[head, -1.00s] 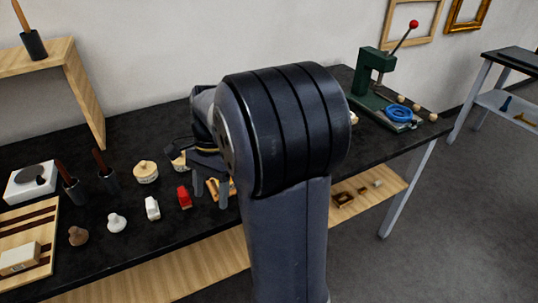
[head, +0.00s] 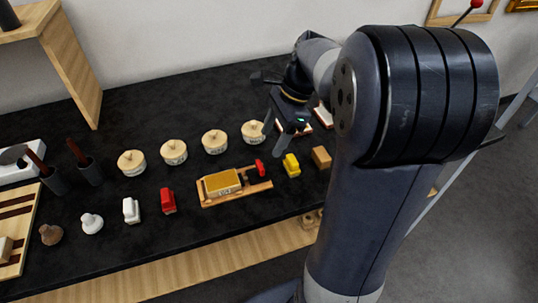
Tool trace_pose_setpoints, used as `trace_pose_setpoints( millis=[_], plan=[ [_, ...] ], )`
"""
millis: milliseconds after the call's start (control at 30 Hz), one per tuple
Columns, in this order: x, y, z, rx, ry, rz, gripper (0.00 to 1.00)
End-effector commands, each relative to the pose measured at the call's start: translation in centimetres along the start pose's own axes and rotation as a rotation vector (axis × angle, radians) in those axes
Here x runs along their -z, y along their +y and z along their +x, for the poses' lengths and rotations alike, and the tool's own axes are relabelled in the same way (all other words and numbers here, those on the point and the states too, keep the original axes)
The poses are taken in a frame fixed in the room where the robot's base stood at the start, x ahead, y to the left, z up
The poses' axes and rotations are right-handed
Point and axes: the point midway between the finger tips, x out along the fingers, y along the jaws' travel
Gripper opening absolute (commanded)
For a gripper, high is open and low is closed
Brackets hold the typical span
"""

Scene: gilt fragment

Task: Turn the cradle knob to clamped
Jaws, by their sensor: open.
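The cradle (head: 242,194) is a light wooden frame on the black bench in the head view. A gold-topped block (head: 222,182) sits in its left part. A small red piece (head: 260,167), which looks like the knob, stands at its right end. Its exact setting is too small to tell. My gripper (head: 275,138) is open and empty, fingers pointing down, behind and slightly right of the cradle. It is apart from the red piece.
Several round wooden-lidded pots (head: 174,152) stand in a row behind the cradle.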

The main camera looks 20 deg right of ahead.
Motion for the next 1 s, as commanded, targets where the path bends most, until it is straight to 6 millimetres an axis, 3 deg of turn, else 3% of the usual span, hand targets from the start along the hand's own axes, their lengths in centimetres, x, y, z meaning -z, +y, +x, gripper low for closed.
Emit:
trace_pose_setpoints(
  millis=[200,400,833,1000],
  plan=[
    [0.0,0.1,4.5,-0.004,-0.002,0.0,0.6],
    [0.0,0.0,7.3,-0.003,0.0,-0.001,0.6],
    [0.0,0.0,8.3,0.0,0.0,0.0,0.6],
    [0.0,0.0,8.3,0.0,0.0,0.0,0.47]
  ],
)
